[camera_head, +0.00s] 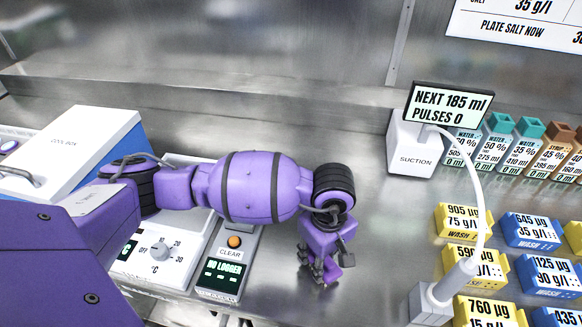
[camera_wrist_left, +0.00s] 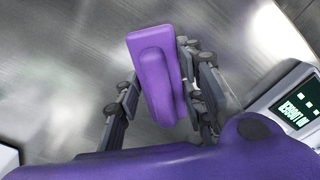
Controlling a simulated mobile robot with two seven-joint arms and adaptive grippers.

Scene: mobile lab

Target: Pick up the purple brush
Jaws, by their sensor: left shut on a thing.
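My left gripper (camera_head: 322,268) points down over the steel worktop, just right of the data logger. It is shut on the purple brush (camera_head: 333,269), of which only a small part shows beside the fingers in the head view. In the left wrist view the brush (camera_wrist_left: 154,72) is a purple block with a raised rounded ridge, held between the two grey fingers of my left gripper (camera_wrist_left: 162,95). Whether the brush touches the worktop or hangs just above it I cannot tell. My right gripper is not in view.
The logger (camera_head: 222,277) and a dial heater (camera_head: 160,250) stand left of the gripper, with a cool box (camera_head: 70,150) behind. A suction unit (camera_head: 410,150) with a white hose (camera_head: 478,190) stands right. Yellow (camera_head: 455,222) and blue blocks (camera_head: 532,232) lie further right. The worktop between is clear.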

